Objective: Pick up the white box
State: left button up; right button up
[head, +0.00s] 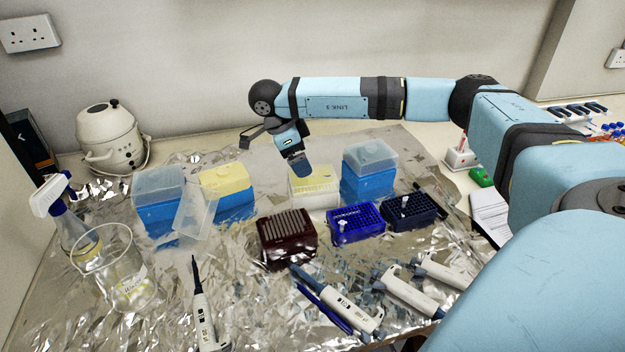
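The white box (318,200) is a white tip rack with a pale yellow top, standing upright on the foil near the middle of the bench. My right arm reaches in from the right, and its gripper (300,165) points down at the back left of the box's top. The gripper's tip overlaps the box's rear edge in the picture; I cannot tell whether it touches. The fingers are seen edge-on and hide each other, so their opening is unclear. My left gripper is not in view.
Blue tip boxes stand left (235,205) and right (368,185) of the white box. A dark red rack (286,252) and a blue rack (357,236) stand in front. A glass beaker (115,290) is at front left, with pipettes (410,292) at front right.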

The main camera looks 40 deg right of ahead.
aim_at(311, 180)
jog(key=x, duration=0.2)
jog(key=shift+s+d+f, duration=0.1)
jog(key=shift+d+f, duration=0.05)
jog(key=shift+f, duration=0.15)
jog(key=shift+d+f, duration=0.1)
jog(key=shift+f, duration=0.4)
jog(key=x, duration=0.5)
jog(key=shift+s+p, duration=0.1)
jog(key=shift+p, duration=0.2)
jog(key=c, duration=0.7)
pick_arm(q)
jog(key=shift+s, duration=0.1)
pick_arm(e)
jog(key=shift+o, duration=0.2)
jog(key=shift+r, duration=0.1)
